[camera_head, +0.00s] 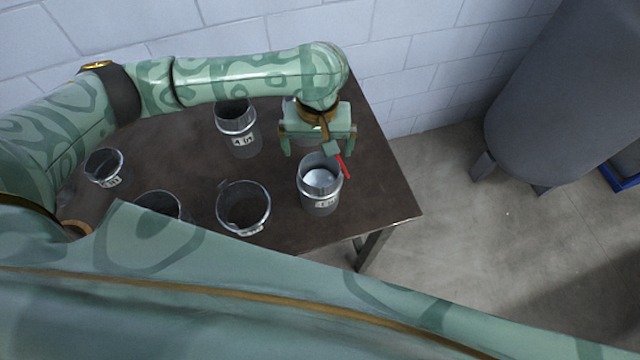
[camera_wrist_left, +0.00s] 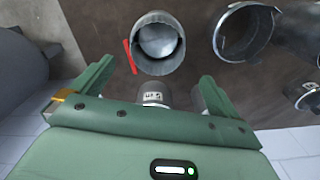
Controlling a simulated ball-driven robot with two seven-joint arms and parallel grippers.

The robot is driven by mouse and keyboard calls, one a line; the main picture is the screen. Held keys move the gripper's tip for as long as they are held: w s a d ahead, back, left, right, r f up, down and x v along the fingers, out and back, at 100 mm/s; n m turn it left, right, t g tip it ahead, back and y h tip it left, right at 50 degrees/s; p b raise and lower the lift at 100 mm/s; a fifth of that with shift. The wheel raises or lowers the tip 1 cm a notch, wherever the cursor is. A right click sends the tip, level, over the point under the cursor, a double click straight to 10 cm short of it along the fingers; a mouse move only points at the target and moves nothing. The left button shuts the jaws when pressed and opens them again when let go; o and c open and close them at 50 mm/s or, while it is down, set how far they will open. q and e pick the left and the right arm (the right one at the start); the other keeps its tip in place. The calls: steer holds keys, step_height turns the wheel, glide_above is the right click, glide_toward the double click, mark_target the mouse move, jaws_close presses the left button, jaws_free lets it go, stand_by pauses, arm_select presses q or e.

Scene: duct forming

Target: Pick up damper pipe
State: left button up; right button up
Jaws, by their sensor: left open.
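The damper pipe (camera_head: 318,199) is a short grey metal pipe with a round plate inside and a red handle (camera_head: 343,167) at its rim. It stands upright near the table's right front corner. My left gripper (camera_head: 318,150) is open, just behind and above the pipe's rim. My right gripper is not in view.
The dark table (camera_head: 275,165) also holds a tall labelled pipe (camera_head: 240,142), a wide pipe (camera_head: 243,222) left of the damper pipe, a small pipe (camera_head: 105,178) and a partly hidden one (camera_head: 160,202). Another pipe stands behind my gripper. A grey tank (camera_head: 560,100) stands right, off the table.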

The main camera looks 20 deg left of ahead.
arm_select(q)
steer(key=b, duration=0.2)
glide_toward(320, 173)
steer(key=s, duration=0.3)
steer(key=f, duration=0.1)
steer(key=f+b, duration=0.1)
steer(key=f, duration=0.1)
steer(key=f+b, duration=0.1)
steer(key=f, duration=0.1)
steer(key=shift+w+d+f, duration=0.15)
steer(key=shift+d, duration=0.25)
steer(key=shift+c, duration=0.7)
steer(key=shift+r, duration=0.2)
steer(key=c, duration=1.1)
